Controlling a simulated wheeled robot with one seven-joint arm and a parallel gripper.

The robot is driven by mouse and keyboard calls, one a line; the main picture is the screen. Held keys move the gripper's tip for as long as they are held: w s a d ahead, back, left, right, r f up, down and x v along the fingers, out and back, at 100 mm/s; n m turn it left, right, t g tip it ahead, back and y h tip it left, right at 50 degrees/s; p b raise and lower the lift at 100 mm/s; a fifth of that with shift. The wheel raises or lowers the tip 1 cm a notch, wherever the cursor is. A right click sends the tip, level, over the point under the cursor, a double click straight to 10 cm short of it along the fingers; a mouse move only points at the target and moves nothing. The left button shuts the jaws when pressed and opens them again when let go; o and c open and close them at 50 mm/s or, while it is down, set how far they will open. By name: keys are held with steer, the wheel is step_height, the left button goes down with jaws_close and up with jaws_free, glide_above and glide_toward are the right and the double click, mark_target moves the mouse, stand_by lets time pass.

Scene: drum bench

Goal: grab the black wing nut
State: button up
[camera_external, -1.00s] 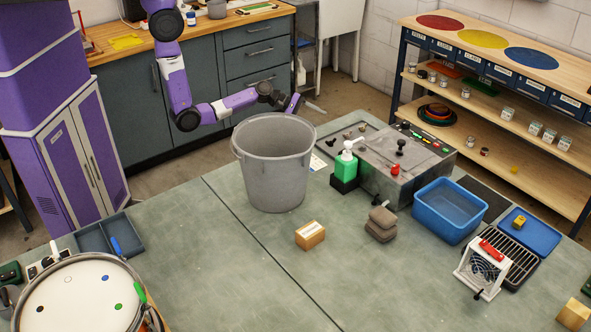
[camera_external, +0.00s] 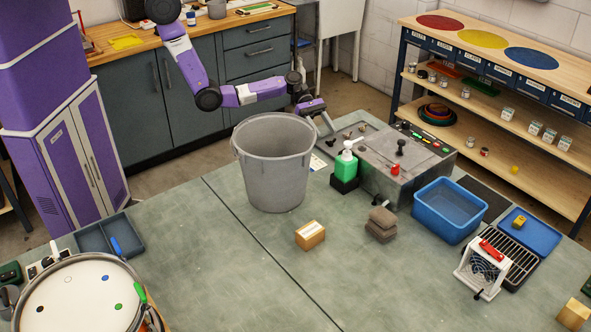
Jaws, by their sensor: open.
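My gripper (camera_external: 326,122) is at the back of the bench, behind and right of the grey bucket. Its fingers point down toward a flat grey tray (camera_external: 332,150) that carries a few small metal-coloured and dark parts (camera_external: 347,134). The parts are too small for me to tell which one is the black wing nut. The gripper is open, and I see nothing held in it. Its fingertips look close to the left part of the tray; I cannot tell their height above it.
The tall grey bucket (camera_external: 273,165) stands just left of the tray. A green pump bottle (camera_external: 345,168) and a grey machine (camera_external: 412,160) with a black knob (camera_external: 399,146) and a red knob (camera_external: 395,169) stand in front and right. A blue bin (camera_external: 449,208) is farther right.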

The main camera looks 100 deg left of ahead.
mark_target(331, 142)
steer(key=x, duration=0.5)
steer(key=shift+p, duration=0.3)
steer(key=c, duration=1)
steer(key=shift+o, duration=0.2)
steer(key=shift+r, duration=0.1)
